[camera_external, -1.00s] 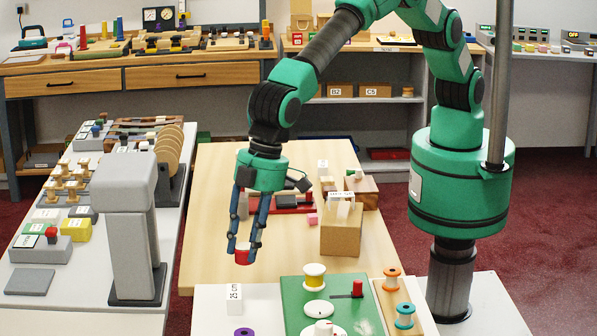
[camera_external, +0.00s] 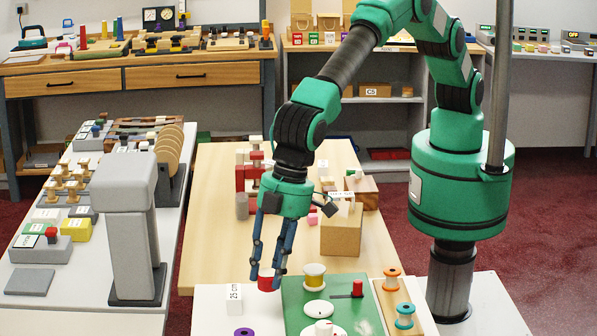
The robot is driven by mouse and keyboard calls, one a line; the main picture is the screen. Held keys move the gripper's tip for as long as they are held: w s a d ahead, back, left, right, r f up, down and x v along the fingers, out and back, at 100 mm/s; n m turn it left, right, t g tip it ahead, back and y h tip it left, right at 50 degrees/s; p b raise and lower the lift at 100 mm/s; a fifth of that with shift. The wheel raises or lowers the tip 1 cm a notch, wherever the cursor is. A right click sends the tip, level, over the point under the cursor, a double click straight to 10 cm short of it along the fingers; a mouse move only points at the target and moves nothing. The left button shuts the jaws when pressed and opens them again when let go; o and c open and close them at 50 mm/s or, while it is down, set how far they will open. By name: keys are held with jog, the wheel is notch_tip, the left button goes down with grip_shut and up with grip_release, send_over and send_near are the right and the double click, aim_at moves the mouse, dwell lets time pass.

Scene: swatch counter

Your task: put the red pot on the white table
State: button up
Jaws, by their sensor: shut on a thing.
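The red pot (camera_external: 267,283) is a small red cup between the fingertips of my gripper (camera_external: 266,275). My gripper points down and is shut on it; the fingers cover part of its sides. The white table (camera_external: 208,318) is in front, at the bottom of the picture. The pot appears over its back part, between a white "25 cm" sign and a green board. I cannot tell whether the pot touches the table or hangs just above it.
The "25 cm" sign (camera_external: 234,299) stands close left of the pot. The green board (camera_external: 348,316) to the right bears a yellow spool (camera_external: 314,276), white discs and a red-handled piece. A purple ring (camera_external: 244,332) lies in front. The wooden table (camera_external: 210,240) is behind.

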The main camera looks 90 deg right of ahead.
aim_at(273, 273)
jog(key=shift+f, duration=1.7)
jog(key=shift+f, duration=0.1)
jog(key=shift+f+b, duration=0.8)
jog(key=shift+f, duration=1.55)
jog(key=shift+f, duration=0.15)
jog(key=o, duration=1)
jog(key=p+v, duration=0.2)
jog(key=v, duration=1)
jog(key=shift+p, duration=0.3)
jog(key=shift+d, duration=0.1)
